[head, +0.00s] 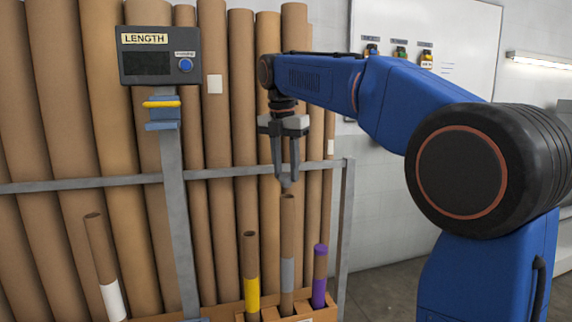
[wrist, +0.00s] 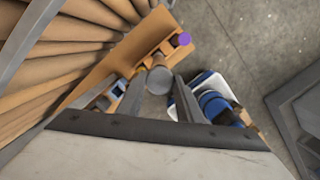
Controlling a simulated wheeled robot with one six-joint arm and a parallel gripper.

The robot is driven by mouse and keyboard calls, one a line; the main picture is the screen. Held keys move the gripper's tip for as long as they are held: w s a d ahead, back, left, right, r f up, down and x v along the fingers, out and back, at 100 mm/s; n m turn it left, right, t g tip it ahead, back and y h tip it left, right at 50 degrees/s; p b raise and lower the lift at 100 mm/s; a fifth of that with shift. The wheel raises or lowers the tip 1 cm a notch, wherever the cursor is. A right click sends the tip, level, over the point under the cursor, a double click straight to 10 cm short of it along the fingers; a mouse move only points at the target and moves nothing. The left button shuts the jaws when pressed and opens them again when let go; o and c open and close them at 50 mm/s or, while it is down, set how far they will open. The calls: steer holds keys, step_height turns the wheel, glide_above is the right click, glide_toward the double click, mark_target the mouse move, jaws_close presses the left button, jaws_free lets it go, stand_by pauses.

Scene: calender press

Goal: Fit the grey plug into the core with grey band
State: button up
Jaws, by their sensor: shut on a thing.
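My gripper (head: 286,182) is shut on the grey plug (wrist: 159,80), a round grey disc between the fingers in the wrist view. In the head view only a small grey part of the plug shows at the fingertips. The core with grey band (head: 288,270) is a brown tube standing upright in the wooden rack, directly below the fingertips. Its top end is just under the plug; whether they touch, I cannot tell. In the wrist view the plug hides the core's mouth.
A yellow-banded core (head: 251,290) stands left of the grey one, open on top. A purple-banded core (head: 320,285) with a purple top stands right. A white-banded core (head: 105,265) leans further left. A grey rail (head: 235,171) and LENGTH box (head: 160,55) are nearby.

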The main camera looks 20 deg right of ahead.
steer(key=shift+f, duration=1.8)
steer(key=shift+f, duration=0.3)
steer(key=o, duration=1.1)
steer(key=shift+r, duration=0.1)
steer(key=r, duration=0.5)
steer(key=s+a+r, duration=0.1)
steer(key=r, duration=1.1)
steer(key=shift+s+a, duration=0.2)
steer(key=shift+a, duration=0.1)
steer(key=s+d+f+m+t, duration=0.1)
steer(key=s+d+f+m, duration=0.2)
steer(key=s+f+m, duration=0.5)
steer(key=s+d+f+m+t, duration=0.1)
steer(key=s+d+f+m, duration=0.2)
steer(key=s+f+m, duration=0.6)
steer(key=s+d+f+m+t+y, duration=0.1)
steer(key=s+d+f+m, duration=0.1)
steer(key=s+f+m, duration=0.7)
steer(key=shift+s+d+f+t, duration=0.15)
steer(key=shift+s+f, duration=0.85)
steer(key=shift+f, duration=1.5)
steer(key=shift+s+d+f+t, duration=0.1)
steer(key=shift+s+f, duration=0.9)
steer(key=shift+f, duration=1.45)
steer(key=shift+s+d+f+t, duration=0.15)
steer(key=shift+s+f, duration=0.85)
steer(key=shift+f, duration=1.5)
